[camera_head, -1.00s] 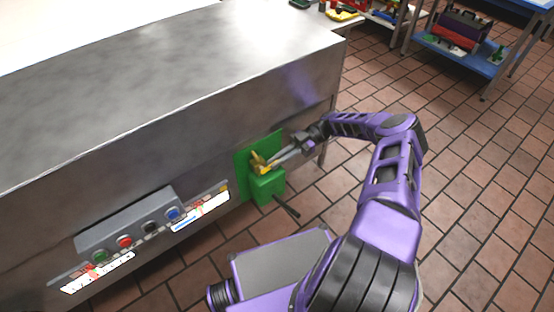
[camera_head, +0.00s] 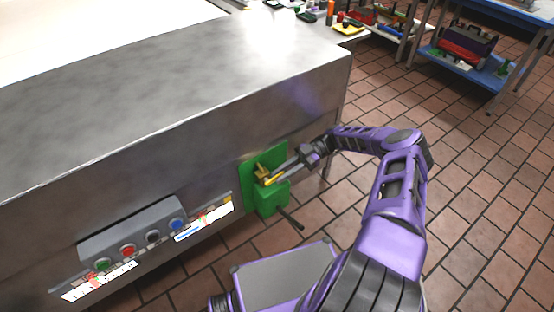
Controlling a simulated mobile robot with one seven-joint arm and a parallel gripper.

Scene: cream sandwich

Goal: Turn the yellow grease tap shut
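The yellow grease tap (camera_head: 262,172) sits on a green panel (camera_head: 251,166) on the front of the steel unit, near its right end. A green box (camera_head: 272,200) with a dark rod sticking out at the lower right is below it. My gripper (camera_head: 272,180) reaches in from the right, and its fingertips are at the tap. The fingers overlap the tap in this view, and I cannot tell whether they are closed around it or only touching it.
A control box with coloured buttons (camera_head: 128,250) is on the unit's front, to the left. The steel top (camera_head: 180,90) is bare. Blue shelving (camera_head: 480,66) with several items stands at the back right. Tiled floor (camera_head: 470,190) is free on the right.

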